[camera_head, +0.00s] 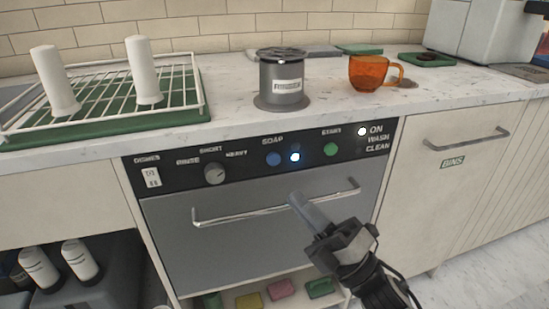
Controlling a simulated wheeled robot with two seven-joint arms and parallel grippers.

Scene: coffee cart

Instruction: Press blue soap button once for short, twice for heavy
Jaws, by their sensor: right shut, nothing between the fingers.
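The dishwasher's black control panel (240,167) runs below the counter edge. The round blue soap button (273,159) sits under the SOAP label, with a lit blue-white light (295,157) just to its right. A grey dial (214,173) stands among rinse, short and heavy labels; I cannot tell its exact setting. A green start button (331,149) is farther right, and a white light (362,131) glows beside ON. My right gripper (299,203) is shut and empty, in front of the door handle, below and right of the soap button, apart from it. My left gripper is not in view.
The dishwasher door handle (240,213) juts out below the panel. A grey canister (282,80) and an orange cup (369,74) stand on the counter (225,110). A green rack tray (190,108) holds two white cylinders at left. Coloured items lie on a low shelf.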

